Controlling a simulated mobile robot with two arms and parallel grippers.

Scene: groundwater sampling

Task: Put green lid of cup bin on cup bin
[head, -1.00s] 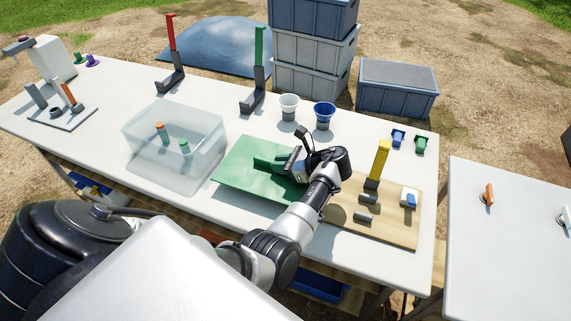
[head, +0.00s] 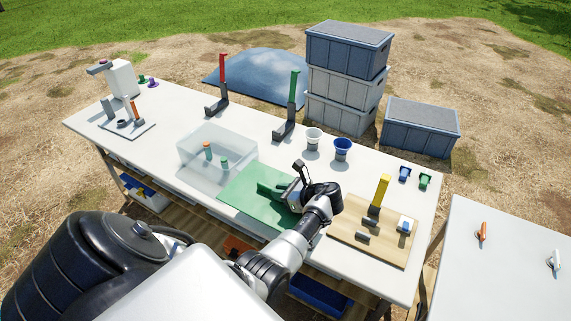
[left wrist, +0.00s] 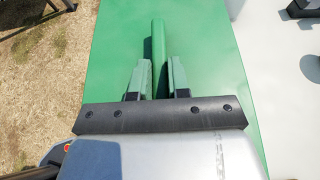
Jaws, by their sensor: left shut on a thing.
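The green lid (head: 243,195) is a flat green sheet with a raised green bar handle, to the right of the cup bin in the head view. The cup bin (head: 190,170) is a translucent open-topped box on the white table, with orange-topped and green-topped cylinders inside. My left gripper (head: 286,190) is shut on the lid's handle. In the left wrist view the fingers (left wrist: 157,78) stand on both sides of the handle (left wrist: 158,42), above the sheet. I cannot tell whether the lid touches the table. My right gripper is not in view.
A wooden board (head: 345,232) with a yellow-handled holder (head: 380,190) lies right of the lid. White (head: 313,139) and blue (head: 342,150) cups, and green-handled (head: 294,90) and red-handled (head: 222,75) stands, are behind. Stacked crates (head: 340,85) stand beyond the table.

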